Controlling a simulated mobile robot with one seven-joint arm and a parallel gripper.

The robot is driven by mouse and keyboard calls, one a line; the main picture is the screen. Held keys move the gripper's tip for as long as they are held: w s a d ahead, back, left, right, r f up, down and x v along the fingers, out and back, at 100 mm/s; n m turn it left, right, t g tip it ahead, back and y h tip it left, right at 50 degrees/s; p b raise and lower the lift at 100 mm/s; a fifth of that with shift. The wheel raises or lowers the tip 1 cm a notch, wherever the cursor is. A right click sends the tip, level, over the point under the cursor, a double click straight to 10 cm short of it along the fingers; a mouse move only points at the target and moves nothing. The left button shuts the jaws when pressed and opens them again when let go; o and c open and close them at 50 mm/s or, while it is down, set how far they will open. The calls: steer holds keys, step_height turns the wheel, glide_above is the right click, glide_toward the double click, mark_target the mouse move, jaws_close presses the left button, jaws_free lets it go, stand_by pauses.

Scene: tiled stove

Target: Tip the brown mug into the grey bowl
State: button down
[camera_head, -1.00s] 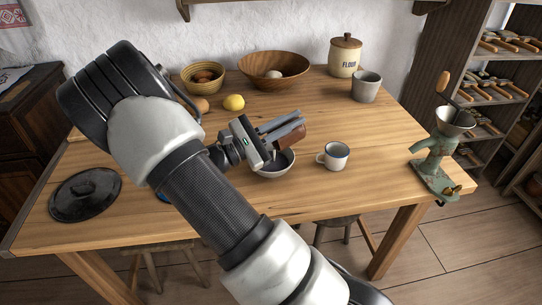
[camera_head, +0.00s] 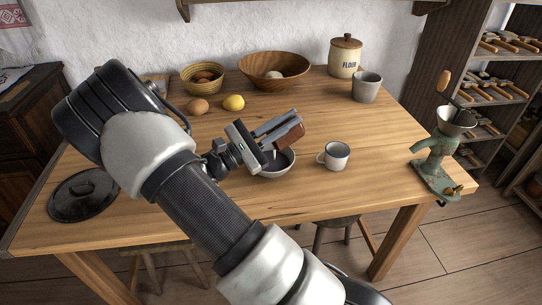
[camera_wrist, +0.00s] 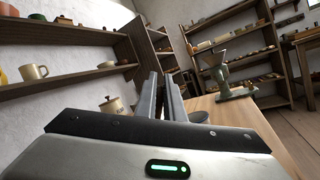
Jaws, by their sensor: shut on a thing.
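The brown mug (camera_head: 291,136) is in my gripper (camera_head: 283,127), which is shut on it. The mug is tilted well over and held above the grey bowl (camera_head: 279,173). My gripper comes in from the left, and its fingers partly cover the mug. The bowl stands on the wooden table, its far side partly hidden behind the gripper and mug. Its inside looks dark, with a small pale patch that I cannot make out. In the wrist view my gripper's fingers (camera_wrist: 164,97) show, but the mug is not clearly visible.
A white mug (camera_head: 336,156) stands just right of the bowl. A grey cup (camera_head: 366,88), flour jar (camera_head: 345,56), wooden bowl (camera_head: 262,64), lemon (camera_head: 233,102) and basket (camera_head: 196,75) are farther back. A green grinder (camera_head: 438,152) is at the right edge, a black lid (camera_head: 85,195) at left.

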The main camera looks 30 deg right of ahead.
steer(key=shift+a+h, duration=0.5)
steer(key=shift+a, duration=0.05)
stand_by(0.4)
